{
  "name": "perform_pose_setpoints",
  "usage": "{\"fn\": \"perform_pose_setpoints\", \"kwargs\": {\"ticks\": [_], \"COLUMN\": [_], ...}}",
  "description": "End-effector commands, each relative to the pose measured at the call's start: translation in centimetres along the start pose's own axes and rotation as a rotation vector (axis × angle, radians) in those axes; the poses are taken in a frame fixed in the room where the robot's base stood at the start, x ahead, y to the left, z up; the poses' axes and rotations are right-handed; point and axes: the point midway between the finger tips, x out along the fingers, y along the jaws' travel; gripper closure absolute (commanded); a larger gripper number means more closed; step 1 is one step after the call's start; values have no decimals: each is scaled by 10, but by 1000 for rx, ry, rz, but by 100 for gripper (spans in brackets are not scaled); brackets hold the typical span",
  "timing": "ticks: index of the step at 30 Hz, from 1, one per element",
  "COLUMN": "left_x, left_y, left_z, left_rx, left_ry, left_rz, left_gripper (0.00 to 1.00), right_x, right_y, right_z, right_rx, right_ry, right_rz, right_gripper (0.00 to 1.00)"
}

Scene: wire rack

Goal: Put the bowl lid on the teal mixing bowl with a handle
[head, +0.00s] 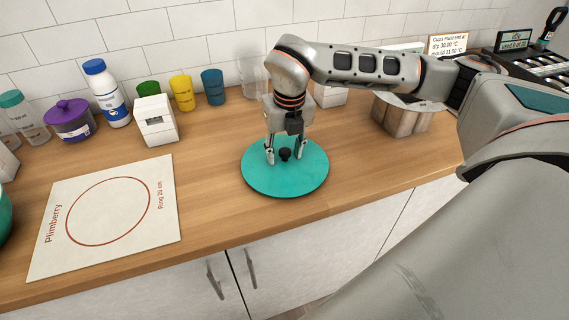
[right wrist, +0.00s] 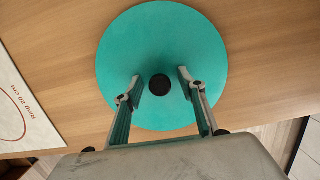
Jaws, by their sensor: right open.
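The bowl lid (head: 259,180) is a flat teal disc with a small black knob, lying on the wooden counter in the middle of the head view. It fills the centre of the right wrist view (right wrist: 160,40). My right gripper (head: 285,158) is above the lid, pointing down, with its open fingers on either side of the knob. In the right wrist view the fingers (right wrist: 159,88) show gaps to the knob on both sides. A teal rounded thing (head: 4,215), perhaps the mixing bowl, is cut off at the left edge of the head view; no handle shows. My left gripper is not in view.
A white mat with a printed ring (head: 165,220) lies left of the lid. Behind stand a purple lidded pot (head: 70,120), a white bottle (head: 108,95), a white box (head: 157,125) and coloured cups (head: 182,95). A brown container (head: 400,118) stands at right.

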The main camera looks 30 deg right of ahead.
Motion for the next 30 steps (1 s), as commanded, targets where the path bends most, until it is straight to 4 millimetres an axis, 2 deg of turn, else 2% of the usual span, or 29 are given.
{"fn": "perform_pose_setpoints", "kwargs": {"ticks": [5,6,10,11,30], "left_x": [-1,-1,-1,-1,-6], "left_y": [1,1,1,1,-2], "left_z": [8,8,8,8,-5], "left_rx": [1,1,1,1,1], "left_ry": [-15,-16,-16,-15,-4], "left_rz": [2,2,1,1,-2], "left_gripper": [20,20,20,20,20], "right_x": [-1,-1,-1,-1,-13], "right_y": [0,0,0,0,0], "right_z": [0,0,0,0,2], "right_rx": [0,0,0,0,0], "right_ry": [0,0,0,0,-1], "right_rz": [0,0,0,0,1], "right_gripper": [60,65,99,100,100]}}
